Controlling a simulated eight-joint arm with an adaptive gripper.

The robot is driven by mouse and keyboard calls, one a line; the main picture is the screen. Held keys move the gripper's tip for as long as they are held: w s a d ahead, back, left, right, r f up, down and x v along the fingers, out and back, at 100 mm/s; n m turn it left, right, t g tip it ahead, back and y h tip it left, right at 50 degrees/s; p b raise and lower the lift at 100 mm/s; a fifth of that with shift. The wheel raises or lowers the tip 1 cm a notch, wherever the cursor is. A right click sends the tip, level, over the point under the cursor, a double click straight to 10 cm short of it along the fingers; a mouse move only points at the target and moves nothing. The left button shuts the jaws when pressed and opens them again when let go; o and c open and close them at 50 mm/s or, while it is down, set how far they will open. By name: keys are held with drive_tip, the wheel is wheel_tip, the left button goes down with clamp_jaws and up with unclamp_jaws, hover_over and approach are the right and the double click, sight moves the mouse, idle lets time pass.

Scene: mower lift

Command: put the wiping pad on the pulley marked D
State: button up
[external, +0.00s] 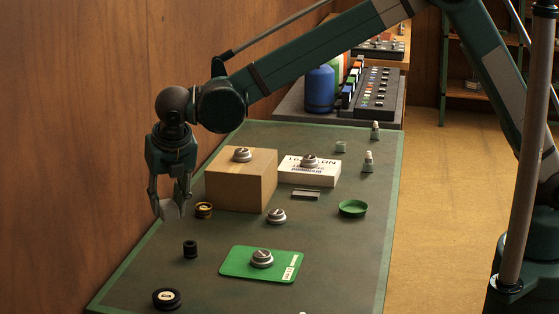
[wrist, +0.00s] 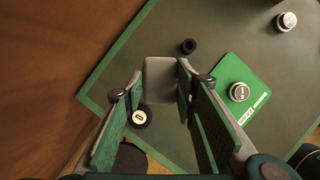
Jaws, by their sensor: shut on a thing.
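My gripper (external: 170,201) is at the far left, above the table's left edge. Its fingers are shut on a light grey pad (external: 169,210), which seems to be the wiping pad. In the wrist view the pad (wrist: 160,72) shows between the fingertips (wrist: 158,88). Grey pulleys stand on the cardboard box (external: 242,154), on the white box (external: 309,161), on the bare table (external: 276,216) and on the green mat (external: 262,258). Their marks are too small to read, so I cannot tell which is D. The mat's pulley (wrist: 239,92) also shows in the wrist view.
A black labelled disc (external: 167,298), a small black cylinder (external: 190,249) and a brass-and-black ring (external: 204,210) lie near the left edge. The cardboard box (external: 228,187) stands tall right of my gripper. A green dish (external: 352,209) lies right. The wooden wall (external: 75,130) is close on the left.

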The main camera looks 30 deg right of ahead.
drive_tip(key=n, duration=0.1)
hover_over(164, 293)
drive_tip(key=s, duration=0.1)
drive_tip(key=shift+y, duration=0.3)
drive_tip(key=shift+s+f, duration=0.2)
drive_tip(key=shift+f, duration=1.05)
drive_tip(key=shift+s+f, duration=0.15)
drive_tip(key=shift+f, duration=1.1)
drive_tip(key=shift+f+b, duration=0.6)
drive_tip(key=shift+f, duration=2.55)
drive_tip(key=shift+f+b, duration=0.3)
drive_tip(key=shift+f, duration=1.55)
drive_tip(key=shift+f, duration=0.2)
drive_tip(key=o, duration=0.9)
drive_tip(key=shift+c, duration=0.2)
